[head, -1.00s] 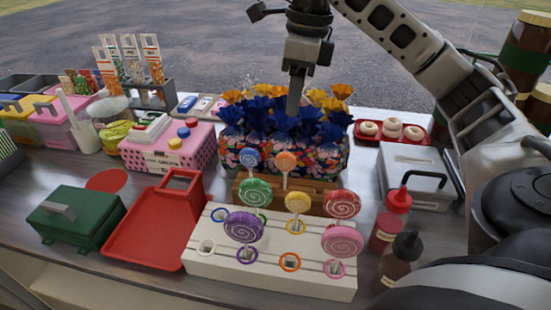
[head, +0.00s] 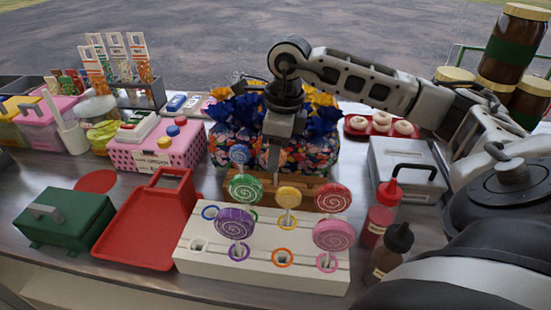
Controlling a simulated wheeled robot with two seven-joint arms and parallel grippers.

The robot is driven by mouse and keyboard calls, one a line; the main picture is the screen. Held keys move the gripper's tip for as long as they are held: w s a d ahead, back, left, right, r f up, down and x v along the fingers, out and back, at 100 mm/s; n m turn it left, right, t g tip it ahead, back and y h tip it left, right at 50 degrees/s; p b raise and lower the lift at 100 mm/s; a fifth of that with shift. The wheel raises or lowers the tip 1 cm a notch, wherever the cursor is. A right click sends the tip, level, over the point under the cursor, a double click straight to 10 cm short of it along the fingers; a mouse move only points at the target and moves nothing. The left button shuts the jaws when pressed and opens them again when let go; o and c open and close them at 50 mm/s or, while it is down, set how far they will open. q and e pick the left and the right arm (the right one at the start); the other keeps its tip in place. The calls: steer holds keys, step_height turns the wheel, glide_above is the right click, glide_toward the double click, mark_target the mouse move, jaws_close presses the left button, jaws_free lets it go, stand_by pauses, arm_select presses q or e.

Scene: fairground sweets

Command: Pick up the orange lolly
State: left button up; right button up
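My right gripper (head: 273,166) points straight down in front of the flowery bags, over the back row of lollies. Its fingers are seen edge-on, so the gap between them does not show. The orange lolly is hidden behind or between these fingers; I cannot tell whether they touch it. The white stand (head: 262,278) has coloured rings, including an orange ring (head: 282,258). My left gripper is out of view.
Flowery bags (head: 222,148) with blue and yellow tops stand close behind the gripper. Left are a red tray (head: 135,235), green box (head: 62,218) and pink basket (head: 155,150). Right are a red bottle (head: 380,215), brown bottle (head: 392,250) and grey case (head: 405,165).

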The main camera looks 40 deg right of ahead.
jaws_close()
